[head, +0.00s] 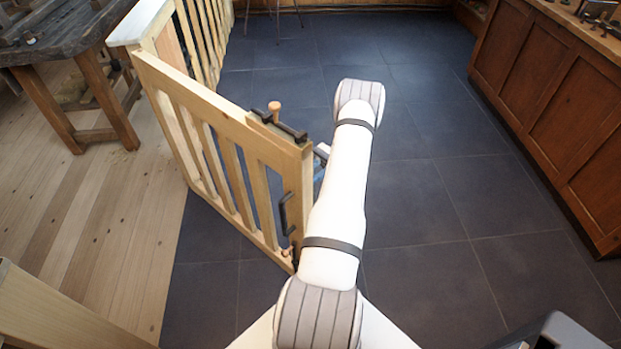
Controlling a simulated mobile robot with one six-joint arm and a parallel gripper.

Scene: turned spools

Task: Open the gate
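The gate (228,162) is a pale wooden slatted panel in the head view, left of my arm. It stands at an angle over the dark tiles, its free end toward me and apart from the wooden rail at the lower left. A black latch bar (278,124) with a round wooden knob (274,106) lies on top of its free end. My arm reaches up past the free end and bends away. A small grey and blue part shows between gate and arm; my gripper itself cannot be made out.
A wooden rail (60,312) is at the lower left. A slatted fence with a white-capped post (140,22) stands beyond the gate. A dark workbench (60,38) is at the upper left, wooden cabinets (555,100) at right. The tiled floor (440,215) between is clear.

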